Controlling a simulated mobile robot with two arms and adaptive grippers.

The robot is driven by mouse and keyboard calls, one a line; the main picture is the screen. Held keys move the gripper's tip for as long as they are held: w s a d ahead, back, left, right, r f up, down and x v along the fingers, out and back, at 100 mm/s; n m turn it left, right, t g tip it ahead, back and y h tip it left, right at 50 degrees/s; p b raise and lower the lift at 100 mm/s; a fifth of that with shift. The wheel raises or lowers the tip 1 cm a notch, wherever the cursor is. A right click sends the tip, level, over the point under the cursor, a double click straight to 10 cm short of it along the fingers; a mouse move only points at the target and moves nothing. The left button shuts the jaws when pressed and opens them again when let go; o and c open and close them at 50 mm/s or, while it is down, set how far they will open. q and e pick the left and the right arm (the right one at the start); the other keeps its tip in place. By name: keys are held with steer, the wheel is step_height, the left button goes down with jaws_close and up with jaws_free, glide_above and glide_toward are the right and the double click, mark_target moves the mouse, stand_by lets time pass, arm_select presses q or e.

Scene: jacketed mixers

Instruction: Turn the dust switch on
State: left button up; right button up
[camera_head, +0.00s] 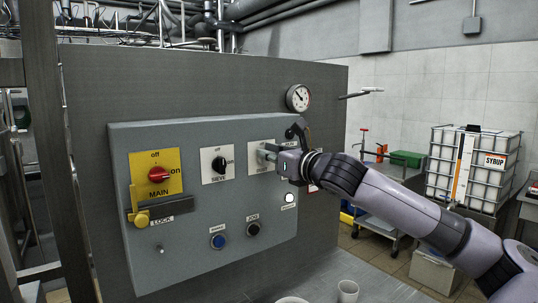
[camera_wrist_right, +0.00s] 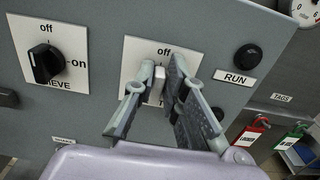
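The dust switch (camera_wrist_right: 158,84) is the third switch on the grey control box, on a white plate marked "off" at its top. The lower lettering of its plate (camera_head: 257,147) is mostly hidden. My right gripper (camera_wrist_right: 160,72) is at this switch, with one finger on each side of the knob. I cannot tell whether both fingers press on it. In the head view my right gripper (camera_head: 270,153) reaches the plate from the right and covers the knob. The knob looks roughly upright, toward "off". My left gripper is not in view.
The box (camera_head: 203,190) also carries a red main switch (camera_head: 158,174) with a yellow lock, a black sieve switch (camera_head: 219,164), and blue and black buttons below. A RUN lamp (camera_wrist_right: 247,57) is right of the dust plate. A gauge (camera_head: 298,97) sits above right.

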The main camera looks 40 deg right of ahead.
jaws_close()
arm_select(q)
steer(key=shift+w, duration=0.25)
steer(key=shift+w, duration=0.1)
arm_select(e)
steer(key=shift+m, duration=0.4)
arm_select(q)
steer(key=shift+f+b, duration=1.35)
arm_select(e)
steer(key=shift+d+f+m, duration=0.25)
steer(key=shift+f+m, duration=0.05)
steer(key=shift+m, duration=2.55)
steer(key=shift+d+f+m, duration=0.2)
steer(key=shift+f+m, duration=0.05)
steer(key=shift+m, duration=2.65)
steer(key=shift+d+f+m, duration=0.25)
steer(key=shift+f+m, duration=0.05)
steer(key=shift+m, duration=2.55)
